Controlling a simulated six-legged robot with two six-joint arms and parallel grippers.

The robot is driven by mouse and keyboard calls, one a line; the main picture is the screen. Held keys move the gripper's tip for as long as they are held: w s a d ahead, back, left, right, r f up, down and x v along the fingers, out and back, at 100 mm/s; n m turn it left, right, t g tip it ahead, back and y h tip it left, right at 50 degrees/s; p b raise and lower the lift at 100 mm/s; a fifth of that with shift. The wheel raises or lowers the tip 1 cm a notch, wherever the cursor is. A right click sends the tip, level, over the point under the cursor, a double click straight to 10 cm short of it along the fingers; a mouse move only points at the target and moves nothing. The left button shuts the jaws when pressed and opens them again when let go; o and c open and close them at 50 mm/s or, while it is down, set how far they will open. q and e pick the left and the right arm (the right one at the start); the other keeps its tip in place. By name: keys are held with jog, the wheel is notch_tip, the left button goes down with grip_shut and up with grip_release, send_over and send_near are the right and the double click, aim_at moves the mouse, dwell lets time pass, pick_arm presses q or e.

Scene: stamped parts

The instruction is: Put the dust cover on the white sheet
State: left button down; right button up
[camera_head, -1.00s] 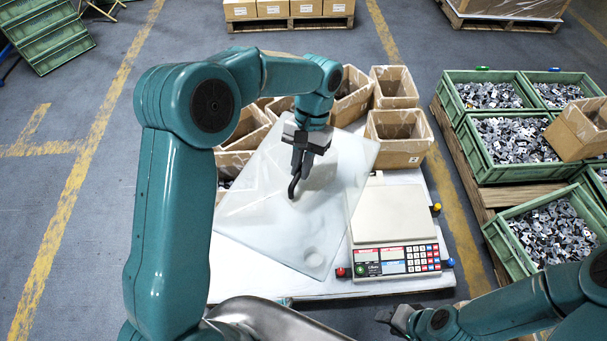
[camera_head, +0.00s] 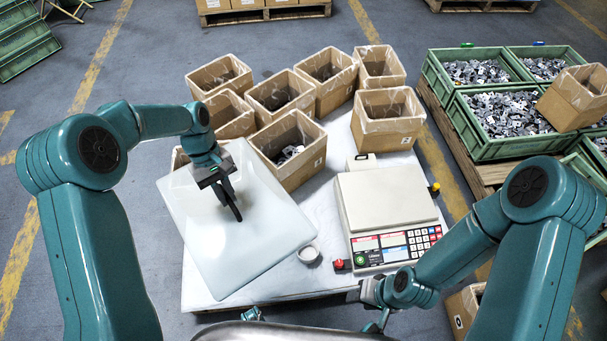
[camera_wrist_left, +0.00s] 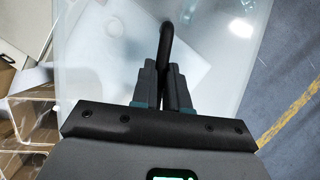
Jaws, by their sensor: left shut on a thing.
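The dust cover (camera_head: 270,225) is a pale, translucent plate with a black handle. My left gripper (camera_head: 229,198) is shut on this handle and holds the cover tilted over the left part of the table. In the left wrist view the dark handle stands between the fingers (camera_wrist_left: 165,85), with the cover (camera_wrist_left: 225,40) beyond them. The white sheet (camera_head: 325,215) lies on the table under the scale and boxes; the cover hides its left part. I cannot tell whether the cover touches the sheet. My right gripper (camera_head: 368,294) is at the table's front edge, near the scale; its jaws are unclear.
A scale (camera_head: 390,215) with a keypad stands right of the cover. Several lined cardboard boxes (camera_head: 300,175) fill the table's back. Green crates (camera_head: 495,150) of metal parts stand at the right.

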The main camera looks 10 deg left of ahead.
pick_arm(q)
jog(key=a+f+n+t+b, duration=0.2)
jog(key=a+f+n+b, duration=0.2)
jog(key=f, duration=0.9)
jog(key=s+a+f+n+t+h+b, duration=0.1)
jog(key=a+f+n+b, duration=0.3)
jog(key=f+n+b, duration=0.4)
notch_tip(320, 180, down, 5)
jog(key=shift+a+n+t+b, duration=0.2)
jog(key=shift+n+t+b, duration=0.1)
jog(key=shift+t+b, duration=0.5)
pick_arm(e)
notch_tip(320, 180, down, 16)
jog(key=shift+w+f, duration=0.15)
jog(key=shift+f, duration=0.1)
pick_arm(q)
jog(key=shift+f+b, duration=4.15)
jog(key=shift+f, duration=5.8)
pick_arm(e)
jog(key=w+d+f+t, duration=0.1)
jog(key=w+f, duration=0.2)
jog(key=f, duration=0.5)
jog(key=shift+w+d+t, duration=0.2)
jog(key=shift+w+t, duration=0.1)
pick_arm(q)
jog(key=shift+f, duration=0.15)
jog(key=c, duration=1.1)
grip_release()
